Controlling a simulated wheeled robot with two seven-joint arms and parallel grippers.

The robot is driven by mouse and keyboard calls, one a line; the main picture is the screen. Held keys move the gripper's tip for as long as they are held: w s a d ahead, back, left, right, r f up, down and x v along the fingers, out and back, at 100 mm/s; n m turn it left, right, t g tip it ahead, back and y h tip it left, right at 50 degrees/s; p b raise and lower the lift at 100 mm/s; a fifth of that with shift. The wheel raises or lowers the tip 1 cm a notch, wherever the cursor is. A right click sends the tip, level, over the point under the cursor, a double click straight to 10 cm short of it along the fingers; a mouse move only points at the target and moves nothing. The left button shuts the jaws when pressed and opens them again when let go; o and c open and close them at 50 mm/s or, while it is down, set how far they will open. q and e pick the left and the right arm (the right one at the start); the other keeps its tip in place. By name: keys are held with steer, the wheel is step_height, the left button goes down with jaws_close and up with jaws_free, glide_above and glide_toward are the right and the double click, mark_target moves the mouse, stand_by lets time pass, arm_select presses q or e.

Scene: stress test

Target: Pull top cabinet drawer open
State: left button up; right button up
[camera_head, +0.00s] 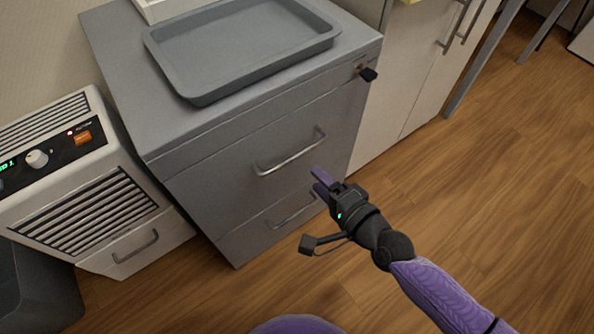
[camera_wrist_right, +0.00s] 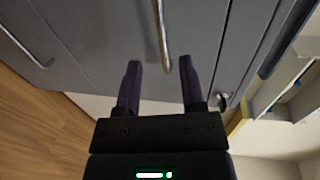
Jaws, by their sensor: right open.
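The grey cabinet (camera_head: 130,70) stands at the middle left with its drawers shut. The top drawer (camera_head: 240,150) has a silver bar handle (camera_head: 290,152). My right gripper (camera_head: 319,180) is open and empty, just in front of the cabinet, a little below and right of that handle. In the right wrist view, the bar handle (camera_wrist_right: 161,35) shows ahead, lined up with the gap between the two purple fingers (camera_wrist_right: 160,85). It appears apart from both fingers. My left gripper is not in view.
A lower drawer handle (camera_head: 292,212) sits beneath. A grey tray (camera_head: 245,50) lies on the cabinet top, and a key in a lock (camera_head: 368,73) sticks out at its upper right. A white heater-like unit (camera_head: 85,180) stands left. The wooden floor (camera_head: 490,190) at right is clear.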

mark_target(294, 155)
steer(key=b+x, duration=0.2)
steer(key=x, duration=0.7)
steer(key=shift+b, duration=0.35)
jaws_close()
stand_by(0.8)
